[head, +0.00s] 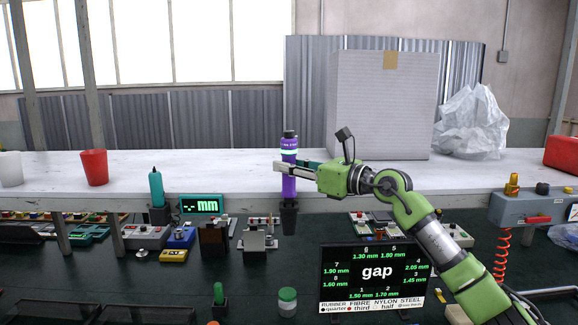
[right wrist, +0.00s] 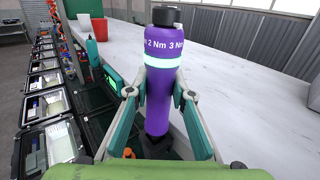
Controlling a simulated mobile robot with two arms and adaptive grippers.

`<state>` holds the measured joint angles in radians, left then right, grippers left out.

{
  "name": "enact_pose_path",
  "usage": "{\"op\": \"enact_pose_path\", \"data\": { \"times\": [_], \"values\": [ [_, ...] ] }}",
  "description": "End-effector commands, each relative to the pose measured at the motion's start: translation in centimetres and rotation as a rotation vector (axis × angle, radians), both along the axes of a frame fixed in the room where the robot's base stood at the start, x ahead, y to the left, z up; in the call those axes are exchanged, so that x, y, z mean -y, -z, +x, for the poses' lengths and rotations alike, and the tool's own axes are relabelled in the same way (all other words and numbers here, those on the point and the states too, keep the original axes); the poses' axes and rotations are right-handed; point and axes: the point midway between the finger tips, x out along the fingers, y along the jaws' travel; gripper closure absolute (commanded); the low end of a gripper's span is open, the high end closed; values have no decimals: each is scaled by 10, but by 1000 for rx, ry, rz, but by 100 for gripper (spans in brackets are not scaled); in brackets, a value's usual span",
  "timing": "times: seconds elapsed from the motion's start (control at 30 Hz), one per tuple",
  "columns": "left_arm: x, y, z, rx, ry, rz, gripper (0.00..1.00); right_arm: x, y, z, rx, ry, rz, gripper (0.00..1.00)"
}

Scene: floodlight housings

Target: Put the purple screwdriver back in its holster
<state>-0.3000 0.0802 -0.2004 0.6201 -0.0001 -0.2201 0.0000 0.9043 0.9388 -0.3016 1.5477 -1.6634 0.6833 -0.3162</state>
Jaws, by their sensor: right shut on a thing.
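The purple screwdriver (head: 289,187) stands upright, with a black cap and a pale glowing band. My right gripper (head: 290,168) is shut on its body from the right; in the right wrist view the two fingers flank the purple screwdriver (right wrist: 158,108). A dark holster (head: 289,220) is directly below in the head view, and the screwdriver's lower end meets its top. The holster (right wrist: 153,147) also shows under the screwdriver in the right wrist view. I cannot tell how far the tip is inside. My left gripper is not in view.
A teal screwdriver (head: 156,188) stands in another holder to the left, beside a mm display (head: 200,206). The white shelf (head: 230,170) runs behind, with a red cup (head: 94,168) and a large box (head: 382,110). A gap screen (head: 375,275) stands in front, right of the holster.

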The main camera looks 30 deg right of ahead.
Motion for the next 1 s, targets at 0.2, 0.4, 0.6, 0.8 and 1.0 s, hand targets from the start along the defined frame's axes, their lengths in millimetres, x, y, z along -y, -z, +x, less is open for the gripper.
{"op": "enact_pose_path", "data": {
  "times": [0.2, 0.4, 0.6, 0.8, 1.0],
  "values": [
    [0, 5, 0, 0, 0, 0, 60, 0, 4, 0, 5, 0, 1, 100],
    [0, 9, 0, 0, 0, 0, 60, 0, 9, 0, 5, 0, 1, 100],
    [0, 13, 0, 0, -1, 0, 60, 0, 14, 0, 5, 0, 1, 100],
    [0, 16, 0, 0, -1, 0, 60, 0, 18, -1, 5, 0, 1, 100],
    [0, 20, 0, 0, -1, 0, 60, 0, 23, 0, 5, 0, 1, 100]
  ]
}}
